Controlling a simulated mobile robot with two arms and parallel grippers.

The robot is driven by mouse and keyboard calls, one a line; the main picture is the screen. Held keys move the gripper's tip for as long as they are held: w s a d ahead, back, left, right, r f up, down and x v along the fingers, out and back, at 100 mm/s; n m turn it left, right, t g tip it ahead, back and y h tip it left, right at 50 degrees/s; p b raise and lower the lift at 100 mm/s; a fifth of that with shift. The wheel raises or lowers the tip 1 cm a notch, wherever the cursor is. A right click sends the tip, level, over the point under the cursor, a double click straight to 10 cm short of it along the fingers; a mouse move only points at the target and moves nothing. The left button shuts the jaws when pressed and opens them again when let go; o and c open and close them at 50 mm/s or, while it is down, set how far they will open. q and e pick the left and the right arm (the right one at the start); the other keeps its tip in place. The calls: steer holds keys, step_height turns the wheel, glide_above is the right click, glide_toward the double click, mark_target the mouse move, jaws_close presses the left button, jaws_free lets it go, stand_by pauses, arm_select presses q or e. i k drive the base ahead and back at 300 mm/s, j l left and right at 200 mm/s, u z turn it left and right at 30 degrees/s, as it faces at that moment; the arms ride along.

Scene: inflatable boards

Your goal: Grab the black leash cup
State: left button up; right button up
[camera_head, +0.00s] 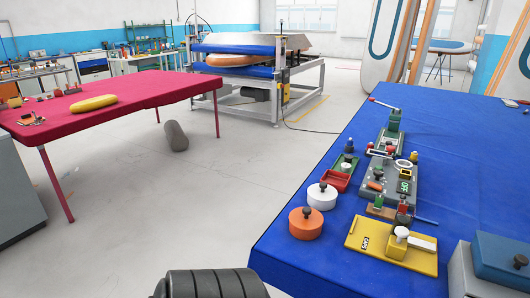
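I cannot pick out for certain which thing is the black leash cup. Small dark parts stand on the blue table (285,255): a black knob (306,212) on an orange round pot (305,227), a dark knob (322,187) on a white round pot (322,200), and a dark-topped small piece (349,146) near a red tray (336,181). Neither of my grippers is in view.
A yellow plate with a white block (375,240) and a grey panel with small fittings (392,182) share the blue table. A blue-grey box (500,262) stands at the right. A red table (140,90) is at the left; grey floor lies between.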

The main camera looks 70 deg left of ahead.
mark_target(349, 158)
steer(key=j+u, duration=0.1)
steer(key=u, duration=1.65)
